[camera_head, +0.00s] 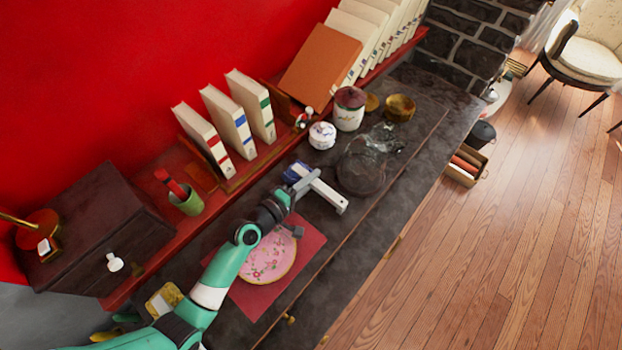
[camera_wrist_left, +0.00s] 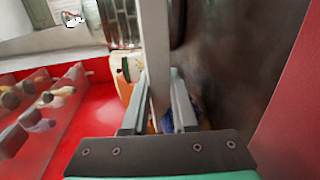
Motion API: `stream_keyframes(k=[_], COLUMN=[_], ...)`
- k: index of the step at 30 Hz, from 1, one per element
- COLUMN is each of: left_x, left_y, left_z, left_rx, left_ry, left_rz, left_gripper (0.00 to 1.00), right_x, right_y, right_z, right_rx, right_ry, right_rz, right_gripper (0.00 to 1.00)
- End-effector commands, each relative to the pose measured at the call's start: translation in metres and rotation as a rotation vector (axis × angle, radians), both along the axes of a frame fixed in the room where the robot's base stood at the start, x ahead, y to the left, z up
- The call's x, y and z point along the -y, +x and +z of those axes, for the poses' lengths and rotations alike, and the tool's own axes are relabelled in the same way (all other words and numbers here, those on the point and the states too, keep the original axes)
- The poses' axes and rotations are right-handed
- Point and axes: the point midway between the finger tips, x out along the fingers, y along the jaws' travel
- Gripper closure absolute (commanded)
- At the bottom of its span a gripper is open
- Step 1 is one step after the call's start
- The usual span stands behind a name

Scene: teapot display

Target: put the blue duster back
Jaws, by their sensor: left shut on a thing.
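My left gripper (camera_head: 303,184) reaches in from the lower left over the dark table. In the left wrist view its two grey fingers (camera_wrist_left: 158,102) are shut on a long pale bar (camera_wrist_left: 157,55), which appears to be part of the blue duster. The duster's blue part (camera_head: 296,172) shows beside the gripper in the head view, and a little blue shows under the fingers in the wrist view. I cannot tell whether the duster touches the table. My right gripper is not in view.
A dark glass teapot (camera_head: 360,168) stands just right of the gripper. Behind are a small white pot (camera_head: 322,136) and a lidded jar (camera_head: 348,112). A pink floral plate (camera_head: 266,258) lies on a red mat (camera_head: 250,300) under my arm. A green cup (camera_head: 188,204) is at left.

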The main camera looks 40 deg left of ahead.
Motion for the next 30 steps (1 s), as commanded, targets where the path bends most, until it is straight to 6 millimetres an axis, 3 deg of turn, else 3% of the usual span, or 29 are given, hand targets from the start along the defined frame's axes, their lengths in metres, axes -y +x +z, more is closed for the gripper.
stream_keyframes(k=[30], left_x=[0.000], left_y=[0.000], left_z=[-0.015], left_rx=[0.001], left_ry=[0.000], left_rz=[0.000], left_gripper=[1.00], right_x=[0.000], right_y=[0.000], right_z=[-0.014], right_rx=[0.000], right_ry=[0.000], right_rz=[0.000], right_gripper=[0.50])
